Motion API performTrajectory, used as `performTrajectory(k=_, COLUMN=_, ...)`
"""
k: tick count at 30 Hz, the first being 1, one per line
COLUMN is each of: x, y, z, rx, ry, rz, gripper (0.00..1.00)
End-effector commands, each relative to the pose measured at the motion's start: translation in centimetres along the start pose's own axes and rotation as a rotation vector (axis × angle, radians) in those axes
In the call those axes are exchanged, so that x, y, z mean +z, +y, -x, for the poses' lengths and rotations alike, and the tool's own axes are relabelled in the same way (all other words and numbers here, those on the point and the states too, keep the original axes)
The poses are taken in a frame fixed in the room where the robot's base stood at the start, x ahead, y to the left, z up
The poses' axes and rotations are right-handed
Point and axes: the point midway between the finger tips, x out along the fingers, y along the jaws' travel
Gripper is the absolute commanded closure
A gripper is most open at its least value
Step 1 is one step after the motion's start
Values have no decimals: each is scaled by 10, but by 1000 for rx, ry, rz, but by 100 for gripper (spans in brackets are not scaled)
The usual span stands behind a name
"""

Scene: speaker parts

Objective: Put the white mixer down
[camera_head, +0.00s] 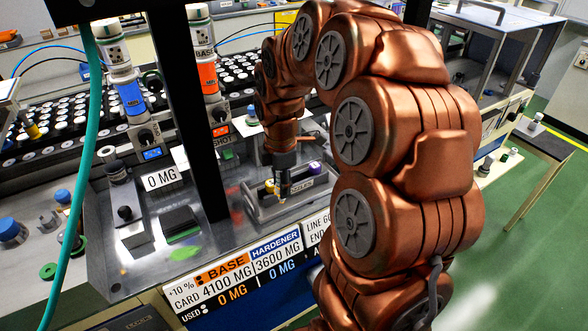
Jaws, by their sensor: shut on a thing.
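My gripper (283,188) points down over a grey tray (262,213) on the metal worktop, below the end of my copper-coloured arm. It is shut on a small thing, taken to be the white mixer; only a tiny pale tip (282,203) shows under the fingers. The fingers and the small scale hide the rest. I cannot tell whether the tip touches the tray. Small yellow (269,186) and purple (312,155) pieces sit in or by the tray.
A dark post (190,120) rises left of the tray. A display board (235,270) runs along the front edge. A rack of several white-capped bottles (60,125) is at the back left.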

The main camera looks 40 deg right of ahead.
Motion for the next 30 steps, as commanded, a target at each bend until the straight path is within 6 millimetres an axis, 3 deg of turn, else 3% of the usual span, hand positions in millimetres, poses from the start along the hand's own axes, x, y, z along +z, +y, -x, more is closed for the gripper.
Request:
performTrajectory(k=15, x=51, y=59, z=-7, rx=-2, ry=1, rz=-6, gripper=85)
performTrajectory(k=30, x=64, y=74, z=-11, rx=-3, ry=0, rz=-4, gripper=85)
